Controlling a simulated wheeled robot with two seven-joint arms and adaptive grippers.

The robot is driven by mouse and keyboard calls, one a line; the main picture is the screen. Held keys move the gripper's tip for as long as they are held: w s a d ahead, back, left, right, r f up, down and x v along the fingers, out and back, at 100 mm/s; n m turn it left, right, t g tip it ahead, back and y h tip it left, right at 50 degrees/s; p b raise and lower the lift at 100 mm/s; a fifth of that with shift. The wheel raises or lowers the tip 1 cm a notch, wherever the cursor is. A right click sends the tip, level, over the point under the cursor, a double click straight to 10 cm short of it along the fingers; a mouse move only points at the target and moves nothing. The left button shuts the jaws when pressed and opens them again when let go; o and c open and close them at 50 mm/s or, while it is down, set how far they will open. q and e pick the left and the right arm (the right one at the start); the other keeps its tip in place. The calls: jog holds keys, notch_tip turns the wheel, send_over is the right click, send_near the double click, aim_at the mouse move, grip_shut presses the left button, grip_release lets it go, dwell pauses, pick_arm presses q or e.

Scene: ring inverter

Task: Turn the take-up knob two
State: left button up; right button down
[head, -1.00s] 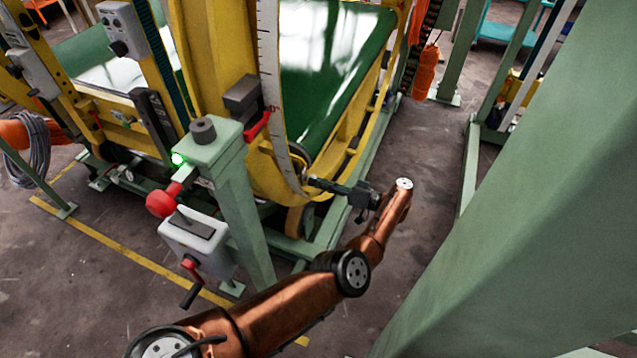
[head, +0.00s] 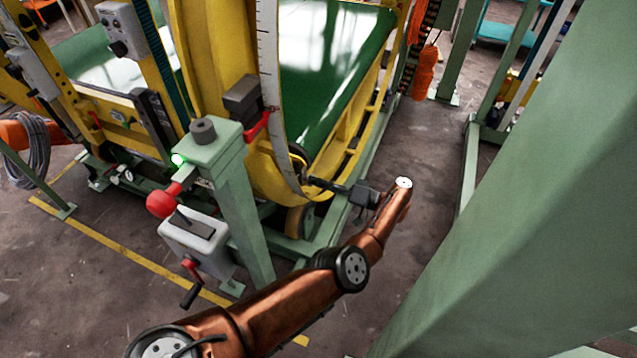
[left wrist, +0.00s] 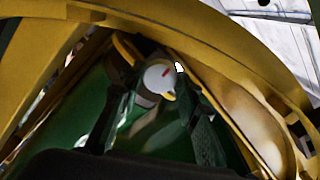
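The knob (left wrist: 158,78) shows in the left wrist view as a pale round cap with a red mark, with a yellow part beside it. My left gripper (left wrist: 156,100) has its two dark fingers spread, one to each side of the knob in the picture. I cannot tell whether they touch it. In the head view my left gripper (head: 314,183) is at the lower right of the yellow ring (head: 250,165), fingers pointing left toward it. The knob cannot be made out there. My right gripper is not in view.
A green post (head: 237,185) with a red button (head: 161,203) and a crank box (head: 193,240) stands left of my arm. A green belt (head: 330,60) runs inside the ring. A large green beam (head: 520,230) fills the right. Floor between arm and beam is clear.

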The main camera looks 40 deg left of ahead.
pick_arm(q)
jog(key=o, duration=0.5)
jog(key=shift+f, duration=0.1)
jog(key=shift+c, duration=0.2)
notch_tip(320, 180, up, 10)
dwell(0.4)
